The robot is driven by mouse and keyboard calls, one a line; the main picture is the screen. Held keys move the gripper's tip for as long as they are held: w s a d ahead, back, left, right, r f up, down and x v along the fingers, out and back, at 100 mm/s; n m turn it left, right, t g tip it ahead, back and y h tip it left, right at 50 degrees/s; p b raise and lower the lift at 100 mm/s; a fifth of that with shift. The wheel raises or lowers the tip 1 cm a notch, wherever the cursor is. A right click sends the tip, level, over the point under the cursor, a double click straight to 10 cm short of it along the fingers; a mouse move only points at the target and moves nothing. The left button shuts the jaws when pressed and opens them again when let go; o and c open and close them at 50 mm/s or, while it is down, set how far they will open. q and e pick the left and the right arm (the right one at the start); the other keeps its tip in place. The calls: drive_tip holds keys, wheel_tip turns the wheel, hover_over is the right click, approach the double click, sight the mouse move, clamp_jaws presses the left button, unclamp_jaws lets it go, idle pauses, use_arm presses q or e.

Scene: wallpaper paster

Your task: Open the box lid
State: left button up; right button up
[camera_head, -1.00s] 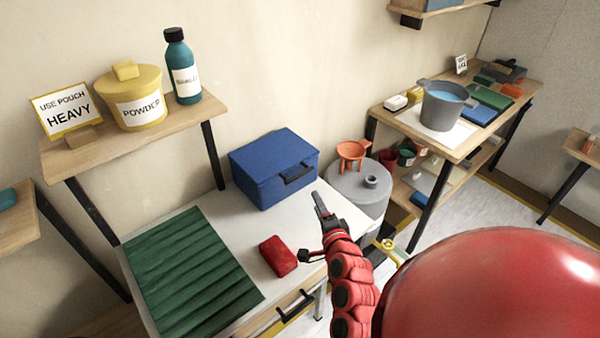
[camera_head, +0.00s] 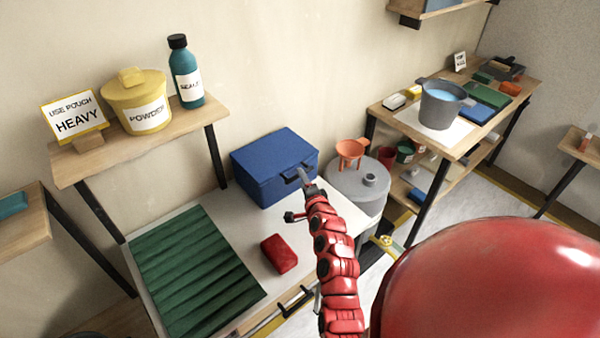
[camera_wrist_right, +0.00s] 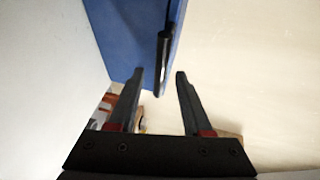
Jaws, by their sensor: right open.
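The blue box (camera_head: 268,172) stands closed on the white table against the wall, with a dark handle on its front. My right gripper (camera_head: 303,178) is at the box's front, close to this handle. In the right wrist view the open jaws (camera_wrist_right: 158,82) point at the blue box (camera_wrist_right: 125,35), and its dark handle (camera_wrist_right: 163,62) lies in line with the gap between the fingers. I cannot tell whether the fingers touch the handle. My left gripper does not show.
A red pouch (camera_head: 279,254) and a green ribbed mat (camera_head: 195,270) lie on the white table (camera_head: 232,222). A grey drum (camera_head: 358,188) with an orange funnel (camera_head: 351,152) stands right of the box. A shelf (camera_head: 140,138) holds a powder tub (camera_head: 137,103) and a bottle (camera_head: 186,75).

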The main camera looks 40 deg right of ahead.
drive_tip(key=shift+x, duration=1.65)
clamp_jaws()
